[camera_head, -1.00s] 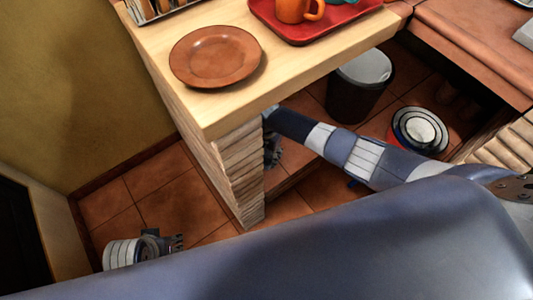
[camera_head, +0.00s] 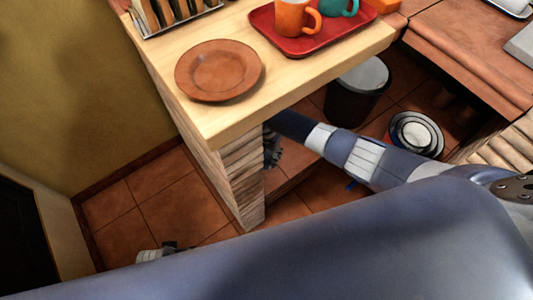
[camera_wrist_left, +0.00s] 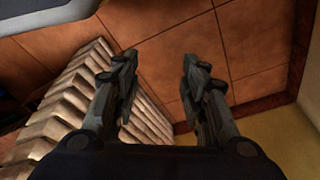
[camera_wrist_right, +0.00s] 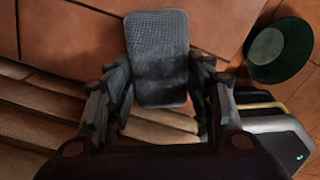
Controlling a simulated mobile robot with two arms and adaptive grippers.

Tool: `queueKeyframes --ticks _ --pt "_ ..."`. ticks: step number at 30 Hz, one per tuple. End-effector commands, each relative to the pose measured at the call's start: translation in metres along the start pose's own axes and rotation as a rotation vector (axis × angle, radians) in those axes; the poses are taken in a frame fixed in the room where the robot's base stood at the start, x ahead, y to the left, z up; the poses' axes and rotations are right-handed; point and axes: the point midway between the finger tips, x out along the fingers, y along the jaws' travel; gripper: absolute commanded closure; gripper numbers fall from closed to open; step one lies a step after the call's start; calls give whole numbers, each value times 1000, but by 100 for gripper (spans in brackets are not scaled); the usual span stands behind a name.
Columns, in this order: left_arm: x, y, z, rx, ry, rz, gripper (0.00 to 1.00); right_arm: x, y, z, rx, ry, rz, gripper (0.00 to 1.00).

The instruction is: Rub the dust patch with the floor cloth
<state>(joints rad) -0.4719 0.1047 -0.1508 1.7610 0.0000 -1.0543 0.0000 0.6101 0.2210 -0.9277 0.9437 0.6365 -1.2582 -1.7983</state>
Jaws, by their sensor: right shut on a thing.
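The floor cloth (camera_wrist_right: 158,50) shows in the right wrist view as a grey-blue textured pad between the fingers of my right gripper (camera_wrist_right: 160,72), which is shut on it. In the head view my right gripper (camera_head: 272,150) is low beside the brick counter end, partly hidden by the counter top; the cloth is hidden there. My left gripper (camera_wrist_left: 158,65) is open and empty over floor tiles, next to the brick counter side. In the head view only a bit of my left gripper (camera_head: 165,250) shows above my own body. I cannot make out the dust patch in any view.
The wooden counter (camera_head: 225,125) carries a brown plate (camera_head: 218,70), a red tray (camera_head: 330,42) with mugs and a rack (camera_head: 170,15). A dark bin (camera_head: 355,95) and a round striped object (camera_head: 415,133) stand on the floor at right. Tiles (camera_head: 160,200) left of the counter are clear.

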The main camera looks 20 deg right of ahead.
Motion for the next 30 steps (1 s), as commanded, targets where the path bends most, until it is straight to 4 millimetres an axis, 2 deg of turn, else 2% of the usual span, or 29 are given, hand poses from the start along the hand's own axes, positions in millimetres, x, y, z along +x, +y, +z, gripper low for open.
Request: queueKeyframes --ticks 18,24,30 --pt "46 3 40 7 -35 5 60 -21 0 0 0 0 0 70" --pt "55 4 50 8 -40 6 60 -24 0 0 0 0 0 70" --pt "56 4 50 8 -39 5 60 -23 0 0 0 0 0 70"
